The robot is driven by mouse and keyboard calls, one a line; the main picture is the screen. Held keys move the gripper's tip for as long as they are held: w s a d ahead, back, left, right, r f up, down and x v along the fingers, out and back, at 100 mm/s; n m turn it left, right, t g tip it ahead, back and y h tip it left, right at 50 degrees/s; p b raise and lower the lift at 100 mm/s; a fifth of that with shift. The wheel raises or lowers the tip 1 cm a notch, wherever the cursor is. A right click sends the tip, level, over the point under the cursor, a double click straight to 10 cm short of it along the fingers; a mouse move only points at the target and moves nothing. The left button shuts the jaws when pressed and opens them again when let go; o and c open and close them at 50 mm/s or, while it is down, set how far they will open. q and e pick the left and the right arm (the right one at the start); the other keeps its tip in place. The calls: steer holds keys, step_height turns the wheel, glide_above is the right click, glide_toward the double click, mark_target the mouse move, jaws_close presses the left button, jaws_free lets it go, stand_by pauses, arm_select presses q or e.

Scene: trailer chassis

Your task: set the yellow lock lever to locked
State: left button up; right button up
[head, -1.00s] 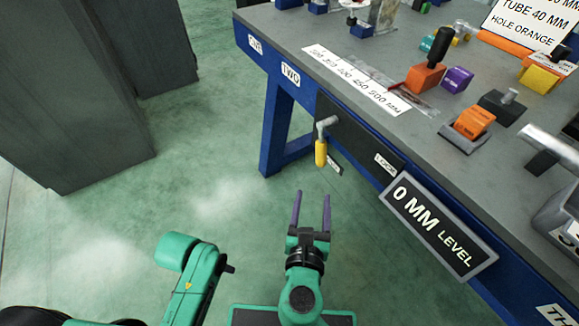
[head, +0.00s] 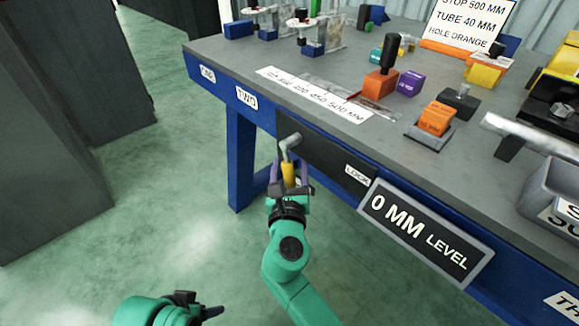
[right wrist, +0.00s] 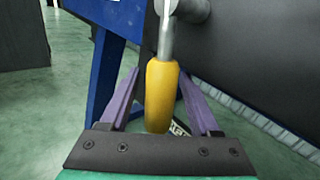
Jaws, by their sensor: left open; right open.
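The yellow lock lever (head: 288,172) hangs down from a grey pivot on the dark panel of the bench front, left of the LOCK label (head: 357,175). Its yellow handle (right wrist: 161,95) points nearly straight down in the right wrist view. My right gripper (head: 288,170) is open, with its purple fingers on either side of the handle. In the right wrist view a gap shows between the handle and each finger (right wrist: 160,100). My left gripper (head: 200,306) is low at the left in the head view; its dark end shows, but its fingers are not clear.
The 0 MM LEVEL sign (head: 425,232) sticks out from the bench front, right of the lever. The grey benchtop (head: 330,65) holds several coloured blocks and fixtures above. A blue bench leg (head: 240,155) stands behind and left of the lever.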

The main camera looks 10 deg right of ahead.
jaws_close()
stand_by(1.4)
